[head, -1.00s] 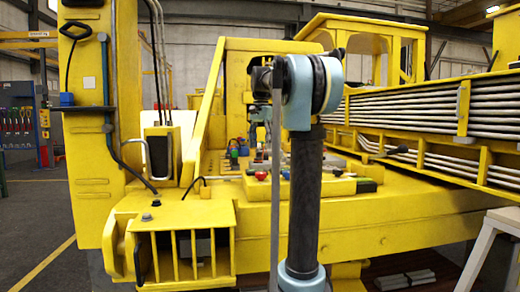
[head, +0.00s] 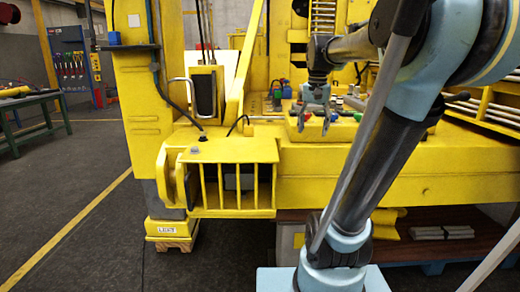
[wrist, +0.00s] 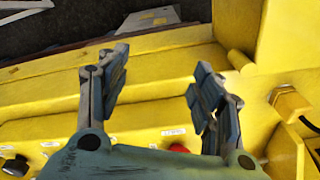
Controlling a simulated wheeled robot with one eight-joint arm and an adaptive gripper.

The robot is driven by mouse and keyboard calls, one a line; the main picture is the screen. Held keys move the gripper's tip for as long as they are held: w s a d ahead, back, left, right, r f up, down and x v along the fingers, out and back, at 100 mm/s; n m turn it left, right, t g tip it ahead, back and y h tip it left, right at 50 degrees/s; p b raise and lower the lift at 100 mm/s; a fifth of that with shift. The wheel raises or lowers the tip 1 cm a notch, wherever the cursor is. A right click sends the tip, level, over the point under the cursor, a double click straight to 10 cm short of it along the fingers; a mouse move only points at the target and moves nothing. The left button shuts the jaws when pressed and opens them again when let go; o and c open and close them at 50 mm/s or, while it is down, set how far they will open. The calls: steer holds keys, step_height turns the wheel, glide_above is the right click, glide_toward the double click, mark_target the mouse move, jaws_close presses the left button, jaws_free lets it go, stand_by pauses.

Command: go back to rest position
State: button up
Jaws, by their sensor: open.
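My gripper (head: 316,122) is in the head view in front of the yellow machine, over or near its panel of coloured knobs. It is blue-grey and points down. In the wrist view my gripper (wrist: 158,78) shows its two fingers spread apart with nothing between them. Below the fingers lies a yellow surface. A red knob (wrist: 179,148) shows close to the gripper's palm, partly hidden by it. I cannot tell the gap between the fingertips and the panel.
The yellow machine (head: 360,165) fills the middle, with a barred step box (head: 228,150) at its front. A green workbench (head: 30,100) and a tool rack (head: 70,65) stand at left. The floor (head: 70,190) at left is clear. Grey slabs (head: 441,232) lie low at right.

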steer(key=s+f+n, duration=0.2)
steer(key=s+f, duration=0.7)
steer(key=f, duration=0.3)
steer(key=s+f+n+t, duration=0.1)
steer(key=s+f+n, duration=0.2)
steer(key=s+f, duration=0.6)
step_height(320, 180, down, 3)
steer(key=shift+f, duration=0.15)
